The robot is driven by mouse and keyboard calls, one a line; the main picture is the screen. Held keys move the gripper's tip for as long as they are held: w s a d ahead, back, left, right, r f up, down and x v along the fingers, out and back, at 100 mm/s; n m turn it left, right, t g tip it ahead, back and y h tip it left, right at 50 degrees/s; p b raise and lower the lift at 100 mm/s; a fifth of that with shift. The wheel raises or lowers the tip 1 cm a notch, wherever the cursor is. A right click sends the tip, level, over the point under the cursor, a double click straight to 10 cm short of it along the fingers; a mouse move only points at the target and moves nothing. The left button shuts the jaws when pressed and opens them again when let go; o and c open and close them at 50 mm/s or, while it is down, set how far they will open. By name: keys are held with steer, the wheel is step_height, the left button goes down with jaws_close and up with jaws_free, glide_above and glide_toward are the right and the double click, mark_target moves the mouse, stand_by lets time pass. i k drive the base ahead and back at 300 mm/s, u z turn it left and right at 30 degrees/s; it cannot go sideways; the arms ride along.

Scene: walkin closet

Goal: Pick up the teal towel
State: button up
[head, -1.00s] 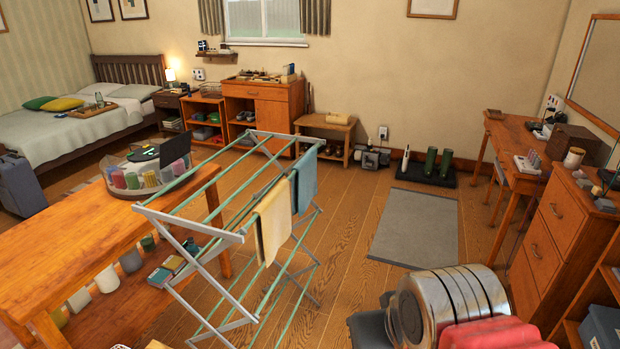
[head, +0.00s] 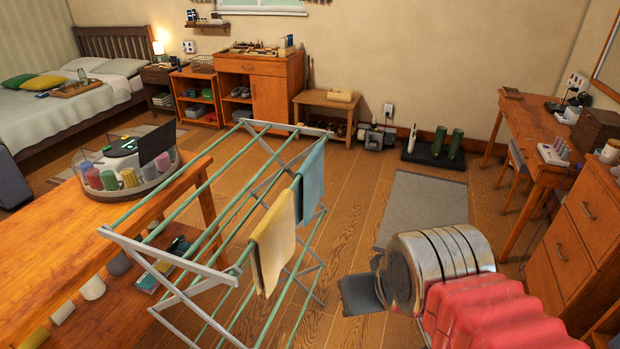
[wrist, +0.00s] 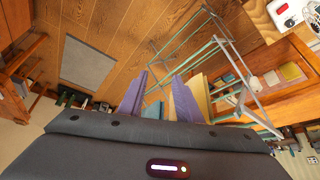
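The teal towel (head: 312,182) hangs over a rail on the right side of the folding drying rack (head: 165,255), beyond a yellow towel (head: 272,242). In the wrist view, the teal towel (wrist: 153,110) shows low between my gripper's two purple fingers, partly hidden by the gripper's dark body. My gripper (wrist: 160,78) is open with its fingers apart, and I see nothing held. The yellow towel (wrist: 199,92) is just right of the right finger. In the head view, the gripper's dark body is right of the rack and the fingers are not clear.
A wooden table (head: 90,228) with a round organizer (head: 128,180) stands left of the rack. A grey rug (head: 425,210) lies on open floor beyond my arm. A desk (head: 545,135) and drawers (head: 570,250) line the right side.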

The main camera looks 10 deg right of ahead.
mark_target(311, 184)
steer(key=z, duration=1.7)
steer(key=i, duration=2.4)
steer(key=z, duration=0.05)
